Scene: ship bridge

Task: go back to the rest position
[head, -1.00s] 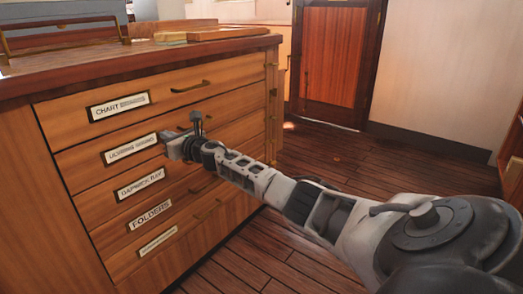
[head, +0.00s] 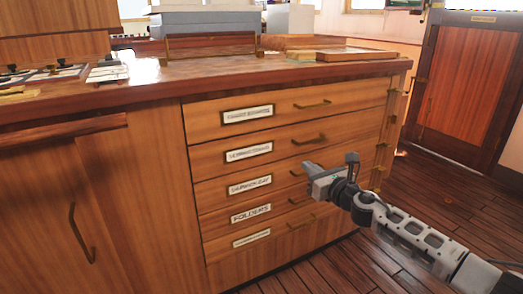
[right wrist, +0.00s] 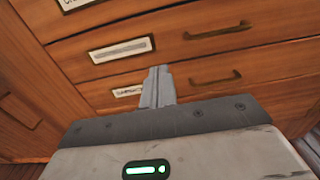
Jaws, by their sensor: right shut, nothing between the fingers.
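My right gripper (head: 314,176) is in front of the labelled drawers of the wooden cabinet (head: 195,236), at about the height of the middle drawer. In the right wrist view its fingers (right wrist: 158,85) are together with nothing between them. Drawer fronts and brass handles (right wrist: 215,79) show beyond them; I cannot tell how far the fingertips are from the wood. The drawers look closed. My left gripper is not in any view.
The cabinet top (head: 215,78) carries a flat wooden board (head: 355,54) and a brass rail (head: 210,45). A cupboard handle (head: 80,233) sticks out at the left. Open plank floor (head: 440,210) lies to the right, before a red-brown door (head: 462,85).

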